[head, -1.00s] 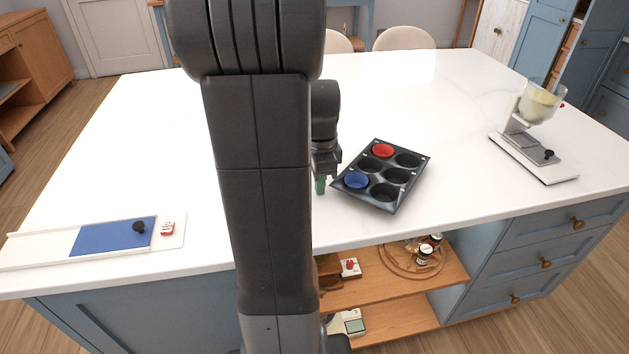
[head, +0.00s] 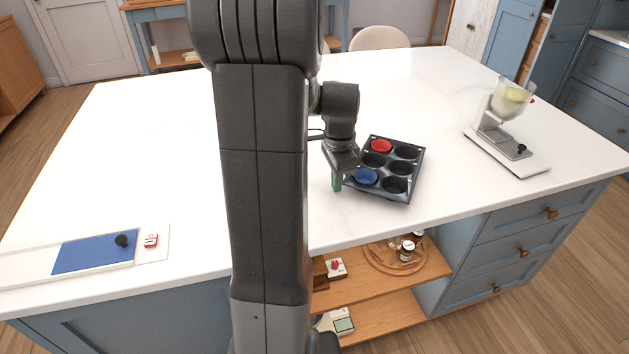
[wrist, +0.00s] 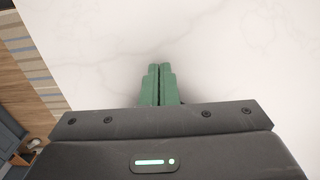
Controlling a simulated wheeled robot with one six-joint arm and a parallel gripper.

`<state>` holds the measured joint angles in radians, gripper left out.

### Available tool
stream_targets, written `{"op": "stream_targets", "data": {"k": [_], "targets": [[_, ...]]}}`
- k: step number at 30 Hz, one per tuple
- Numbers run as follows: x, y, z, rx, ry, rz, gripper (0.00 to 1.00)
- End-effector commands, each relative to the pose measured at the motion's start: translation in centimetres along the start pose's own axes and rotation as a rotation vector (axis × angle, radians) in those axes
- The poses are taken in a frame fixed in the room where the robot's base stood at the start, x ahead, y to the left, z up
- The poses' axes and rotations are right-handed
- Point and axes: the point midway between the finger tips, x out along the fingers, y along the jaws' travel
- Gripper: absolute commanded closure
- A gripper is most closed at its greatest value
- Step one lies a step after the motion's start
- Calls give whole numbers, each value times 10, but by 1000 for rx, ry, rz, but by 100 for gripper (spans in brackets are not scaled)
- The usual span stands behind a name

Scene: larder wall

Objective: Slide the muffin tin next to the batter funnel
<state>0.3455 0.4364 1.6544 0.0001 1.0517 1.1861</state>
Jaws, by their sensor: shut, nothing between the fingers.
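The dark muffin tin (head: 399,169) lies on the white island top, right of my gripper. It has several cups, one with a red liner (head: 381,146) and one with a blue liner (head: 366,176). The batter funnel (head: 511,100) is a clear bowl of pale batter on a white stand, further right, with free counter between it and the tin. My gripper (head: 337,184) is low over the counter at the tin's left side, near the blue cup. In the wrist view its green fingers (wrist: 160,84) are together and empty. I cannot tell whether they touch the tin.
A white board with a blue panel (head: 95,252) and black knob lies at the front left, beside a small red-and-white block (head: 151,241). Open shelves below the counter hold jars (head: 408,249) on a round board. The island's front edge runs close below the tin.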

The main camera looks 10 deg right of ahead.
Motion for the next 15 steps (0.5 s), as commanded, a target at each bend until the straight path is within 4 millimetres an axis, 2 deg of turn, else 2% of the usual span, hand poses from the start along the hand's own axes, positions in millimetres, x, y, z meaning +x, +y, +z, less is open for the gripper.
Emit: {"op": "stream_targets", "data": {"k": [1, 15], "targets": [[-2, 0, -14, 6, 0, 1, 100], [-2, 0, -136, 4, 1, -1, 100]]}}
